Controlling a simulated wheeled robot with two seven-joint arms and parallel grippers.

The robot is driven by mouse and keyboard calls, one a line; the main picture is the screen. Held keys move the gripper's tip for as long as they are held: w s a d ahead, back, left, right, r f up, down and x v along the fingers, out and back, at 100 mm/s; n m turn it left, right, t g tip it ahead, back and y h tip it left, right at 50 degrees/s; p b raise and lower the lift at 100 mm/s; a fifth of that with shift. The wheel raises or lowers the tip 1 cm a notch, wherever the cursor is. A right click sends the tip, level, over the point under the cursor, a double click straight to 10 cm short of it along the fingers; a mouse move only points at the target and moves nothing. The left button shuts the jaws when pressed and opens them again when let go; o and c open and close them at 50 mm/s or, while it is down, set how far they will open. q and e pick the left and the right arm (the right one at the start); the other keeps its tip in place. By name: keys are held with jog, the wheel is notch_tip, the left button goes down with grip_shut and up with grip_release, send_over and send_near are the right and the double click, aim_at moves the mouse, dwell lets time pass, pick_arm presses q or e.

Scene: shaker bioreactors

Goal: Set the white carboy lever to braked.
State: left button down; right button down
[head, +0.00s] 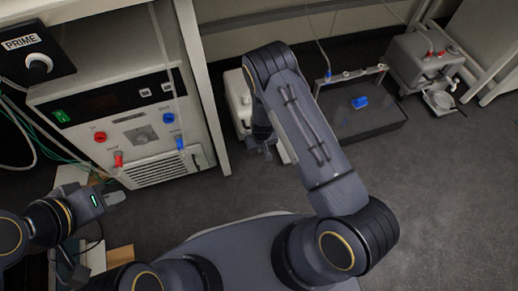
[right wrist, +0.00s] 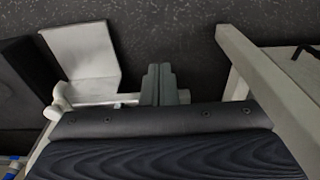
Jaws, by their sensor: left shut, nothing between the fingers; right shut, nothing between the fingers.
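A white unit (head: 238,100), which I take for the carboy or its base, stands on the floor right of the bench, partly hidden by my right arm. My right gripper (head: 264,150) is low beside it, mostly hidden by its own arm in the head view. In the right wrist view, my right gripper (right wrist: 158,85) is shut and empty. A bent white plate (right wrist: 88,55), apparently the lever, is left of the fingers, beside a white rod. I cannot tell whether the fingers touch the rod. My left gripper (head: 112,198) is shut and empty in front of the bench unit.
A bench unit (head: 125,120) with red and blue fittings stands at the left, with a PRIME knob box (head: 35,55) above. A dark tray (head: 375,120) holding a blue item lies at the back right, beside a grey pump-like device (head: 425,60). The floor at right is clear.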

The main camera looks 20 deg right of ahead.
jog(key=s+r+p, duration=0.3)
jog(key=s+r, duration=0.4)
jog(key=shift+d, duration=0.15)
dwell(0.3)
notch_tip(320, 180, up, 26)
jog(key=d+m+t+y, duration=0.1)
jog(key=m+t+y, duration=0.1)
jog(key=y, duration=0.2)
jog(key=s+d+r+t, duration=0.1)
jog(key=s+d+r, duration=0.1)
jog(key=s+r, duration=0.6)
jog(key=s+d+r+t, duration=0.2)
jog(key=s+r, duration=0.3)
jog(key=s, duration=0.5)
notch_tip(320, 180, up, 29)
jog(key=p, duration=2.9)
jog(key=shift+r+g, duration=0.2)
jog(key=shift+g, duration=0.1)
jog(key=shift+a, duration=0.1)
